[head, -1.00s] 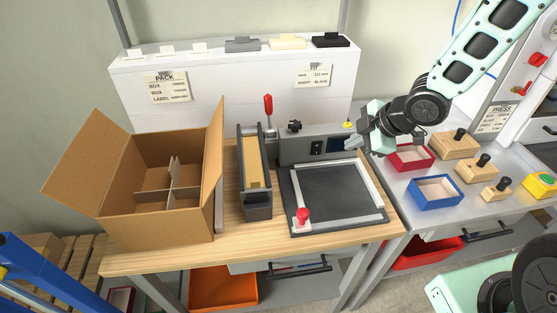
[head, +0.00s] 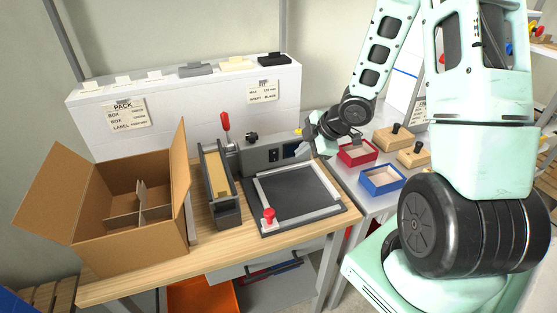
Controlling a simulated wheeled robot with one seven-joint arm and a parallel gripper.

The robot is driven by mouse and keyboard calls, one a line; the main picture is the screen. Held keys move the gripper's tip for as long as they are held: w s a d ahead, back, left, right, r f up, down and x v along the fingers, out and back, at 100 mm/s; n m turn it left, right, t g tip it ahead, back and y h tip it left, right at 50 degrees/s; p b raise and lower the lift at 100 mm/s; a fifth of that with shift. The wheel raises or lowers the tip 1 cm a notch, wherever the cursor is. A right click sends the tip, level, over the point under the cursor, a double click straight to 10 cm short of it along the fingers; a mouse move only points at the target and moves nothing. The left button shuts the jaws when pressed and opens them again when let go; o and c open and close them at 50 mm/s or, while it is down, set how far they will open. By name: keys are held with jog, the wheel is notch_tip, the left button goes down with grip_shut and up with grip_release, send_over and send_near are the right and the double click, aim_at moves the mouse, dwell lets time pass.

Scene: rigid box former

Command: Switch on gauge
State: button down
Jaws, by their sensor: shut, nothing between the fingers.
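The gauge (head: 262,155) is a grey housing at the back of the bench, behind a black plate in a light frame (head: 293,196). Its front has a black rocker switch (head: 274,156) and a dark display (head: 291,151) that looks bluish. A small yellow part (head: 298,132) sits on its top right. My gripper (head: 311,149) is shut and empty at the gauge's right end, close to the display. Its fingertips are small and partly hidden by the hand, so I cannot tell whether they touch the housing.
An open carton (head: 130,245) with dividers stands at left. A narrow holder (head: 219,190) and a red-handled lever (head: 226,128) stand left of the gauge. A red-knobbed corner piece (head: 268,216) sits on the frame. Red (head: 344,160) and blue (head: 365,188) trays lie right.

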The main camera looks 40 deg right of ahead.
aim_at(274, 156)
jog(key=x, duration=0.9)
jog(key=shift+w+f, duration=0.1)
jog(key=shift+f, duration=0.05)
jog(key=w, duration=0.1)
jog(key=w+d+p, duration=0.1)
jog(key=w, duration=0.1)
jog(key=shift+f, duration=0.15)
jog(key=shift+w+f, duration=0.2)
jog(key=shift+w, duration=0.25)
jog(key=shift+w+d+f, duration=0.1)
jog(key=shift+w+f, duration=0.1)
jog(key=shift+w, duration=0.05)
jog(key=shift+r, duration=0.2)
